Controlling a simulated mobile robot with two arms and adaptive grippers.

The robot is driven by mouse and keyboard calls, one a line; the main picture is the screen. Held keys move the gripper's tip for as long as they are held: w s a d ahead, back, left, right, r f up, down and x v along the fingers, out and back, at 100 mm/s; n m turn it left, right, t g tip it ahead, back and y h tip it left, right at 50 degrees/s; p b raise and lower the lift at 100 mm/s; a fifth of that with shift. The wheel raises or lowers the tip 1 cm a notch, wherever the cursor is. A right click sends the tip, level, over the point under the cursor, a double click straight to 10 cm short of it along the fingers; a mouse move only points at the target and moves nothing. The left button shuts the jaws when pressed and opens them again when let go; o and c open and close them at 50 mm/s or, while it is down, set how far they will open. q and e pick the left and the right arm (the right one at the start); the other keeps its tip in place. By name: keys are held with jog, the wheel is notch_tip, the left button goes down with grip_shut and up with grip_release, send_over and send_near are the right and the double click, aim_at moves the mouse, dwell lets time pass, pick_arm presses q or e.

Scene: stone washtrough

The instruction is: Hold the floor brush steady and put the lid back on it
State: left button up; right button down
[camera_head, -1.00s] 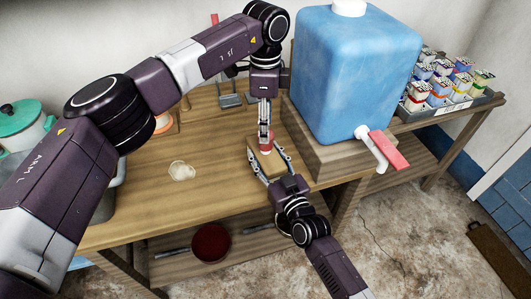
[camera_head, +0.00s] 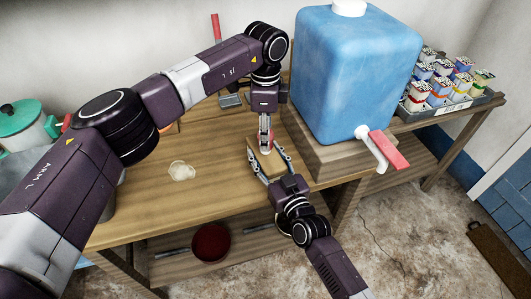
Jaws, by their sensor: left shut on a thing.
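My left gripper (camera_head: 265,146) points straight down over the table and is shut on a small pinkish-red thing (camera_head: 266,151), perhaps the lid. Its fingers hide much of it. A light wooden block (camera_head: 265,164), perhaps the floor brush, lies just below and between the fingers of my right gripper (camera_head: 267,151). The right gripper reaches in from the lower right with its fingers spread on both sides of the block. I cannot tell whether both fingers touch it, nor whether the lid touches the block.
The blue water tank (camera_head: 355,75) with its red-handled tap (camera_head: 388,149) stands close on the right, on a wooden stand. A pale round thing (camera_head: 181,171) lies on the wooden table (camera_head: 150,205). A green-lidded pot (camera_head: 20,120) is far left. A dark red bowl (camera_head: 211,242) sits below.

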pick_arm(q)
jog(key=shift+c, duration=0.7)
jog(key=m, duration=0.5)
jog(key=shift+m, duration=0.4)
jog(key=m, duration=0.6)
jog(key=shift+m, duration=0.3)
jog(key=m, duration=2.4)
jog(key=shift+m, duration=0.3)
jog(key=m, duration=0.6)
jog(key=shift+f, duration=0.1)
jog(key=m, duration=0.5)
jog(key=shift+m, duration=0.4)
jog(key=o, duration=1.4)
